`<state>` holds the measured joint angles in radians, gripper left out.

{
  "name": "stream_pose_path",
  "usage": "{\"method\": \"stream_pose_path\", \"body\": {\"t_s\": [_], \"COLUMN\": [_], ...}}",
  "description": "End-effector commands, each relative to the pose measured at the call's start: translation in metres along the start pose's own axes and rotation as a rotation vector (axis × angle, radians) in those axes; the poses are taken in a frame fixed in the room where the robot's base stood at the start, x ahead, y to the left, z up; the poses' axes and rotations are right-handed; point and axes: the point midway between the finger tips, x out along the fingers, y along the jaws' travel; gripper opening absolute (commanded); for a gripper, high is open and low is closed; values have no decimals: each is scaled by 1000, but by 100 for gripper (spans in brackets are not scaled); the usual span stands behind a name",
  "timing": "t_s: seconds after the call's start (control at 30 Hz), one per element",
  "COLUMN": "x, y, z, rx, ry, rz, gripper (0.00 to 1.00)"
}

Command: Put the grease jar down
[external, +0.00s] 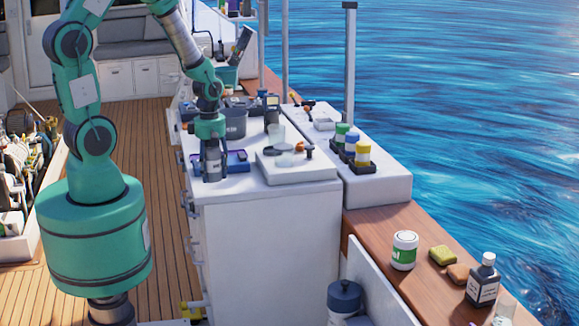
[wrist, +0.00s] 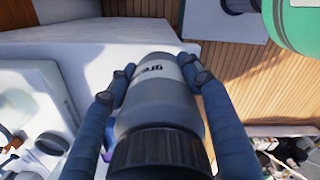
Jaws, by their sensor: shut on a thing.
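The grease jar (wrist: 158,108) is grey with a ribbed dark lid and a white label reading "gre" in the wrist view. My gripper (wrist: 158,78) is shut on it, one finger on each side of its body. In the external view my gripper (external: 212,174) points down at the front left end of the white counter (external: 262,212), with the jar (external: 212,163) between its fingers. The jar looks upright. I cannot tell whether its base touches the counter top. The fingers partly hide it.
Coloured-lid jars (external: 362,155) stand in a dark rack on the right.

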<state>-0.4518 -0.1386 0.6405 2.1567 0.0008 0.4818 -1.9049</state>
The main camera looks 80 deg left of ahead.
Motion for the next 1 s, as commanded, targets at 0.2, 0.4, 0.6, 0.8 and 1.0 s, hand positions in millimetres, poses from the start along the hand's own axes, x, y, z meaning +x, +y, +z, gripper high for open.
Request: {"method": "stream_pose_path", "body": {"t_s": [0.2,0.4,0.6,0.8,1.0], "x": [5,8,9,9,10], "y": [40,74,91,94,93], "z": [15,28,35,36,36], "rx": [0,0,0,0,0], "ry": [0,-1,0,0,0], "rz": [0,2,0,0,0], "gripper": [12,12,12,12,12]}}
